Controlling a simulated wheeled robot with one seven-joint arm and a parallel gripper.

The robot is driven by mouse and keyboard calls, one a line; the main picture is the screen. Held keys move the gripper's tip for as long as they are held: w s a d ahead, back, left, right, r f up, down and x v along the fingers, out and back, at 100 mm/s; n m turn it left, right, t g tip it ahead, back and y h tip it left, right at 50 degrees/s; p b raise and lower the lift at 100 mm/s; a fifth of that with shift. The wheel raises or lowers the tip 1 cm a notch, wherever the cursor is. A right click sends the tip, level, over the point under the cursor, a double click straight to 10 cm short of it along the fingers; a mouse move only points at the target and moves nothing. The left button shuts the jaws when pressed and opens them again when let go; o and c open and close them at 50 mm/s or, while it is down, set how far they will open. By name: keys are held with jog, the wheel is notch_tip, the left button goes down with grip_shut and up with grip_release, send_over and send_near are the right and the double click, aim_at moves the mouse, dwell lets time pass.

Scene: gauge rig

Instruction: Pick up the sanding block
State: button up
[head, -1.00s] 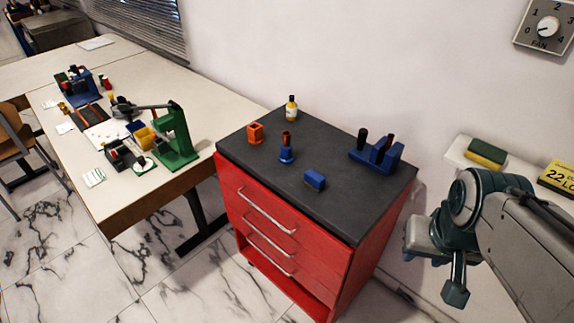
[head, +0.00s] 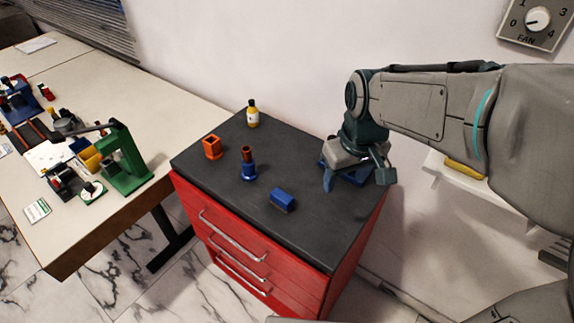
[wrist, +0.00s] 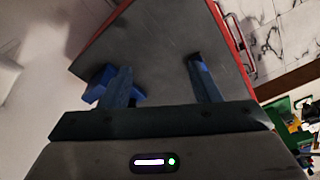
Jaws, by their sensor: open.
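A small blue block (head: 283,198), which looks like the sanding block, lies on the dark top of the red drawer cabinet (head: 235,215), near its front edge. My gripper (head: 342,183) is above the right rear of the cabinet top, to the right of the block and apart from it. In the wrist view my gripper (wrist: 160,66) is open, with bare dark top between its fingers. A blue holder (wrist: 100,84) shows beside the left finger there. In the head view my gripper mostly hides this holder. A blue patch by the right finger cannot be told clearly.
A blue stand with a brown top (head: 248,165), an orange cup (head: 212,147) and a yellow bottle (head: 253,113) stand on the cabinet top. A wall shelf (head: 448,178) with a yellow item is at the right. A cluttered table (head: 120,85) stands at the left.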

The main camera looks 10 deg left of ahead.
jog(key=w+a+f+n+g, duration=0.1)
jog(key=w+a+f+n, duration=0.15)
jog(key=a, duration=0.45)
jog(key=w+a+f+n, duration=0.1)
jog(key=w+a+n, duration=0.3)
jog(key=a, duration=0.3)
jog(key=p, duration=0.1)
send_over(282, 195)
jog(key=shift+m+h, duration=0.25)
jog(key=shift+h, duration=0.05)
jog(key=f, duration=0.5)
jog(key=s+f, duration=0.1)
jog(key=f, duration=0.2)
jog(key=shift+w+f+p, duration=0.15)
jog(key=shift+f+p, duration=0.1)
jog(key=shift+f, duration=0.7)
jog(key=shift+w+f+p, duration=0.2)
jog(key=shift+f+p, duration=0.05)
jog(key=shift+f, duration=0.75)
jog(key=shift+w+f+p, duration=0.15)
jog(key=shift+f+p, duration=0.1)
jog(key=shift+f, duration=0.7)
jog(key=shift+c, duration=0.3)
jog(key=c, duration=1)
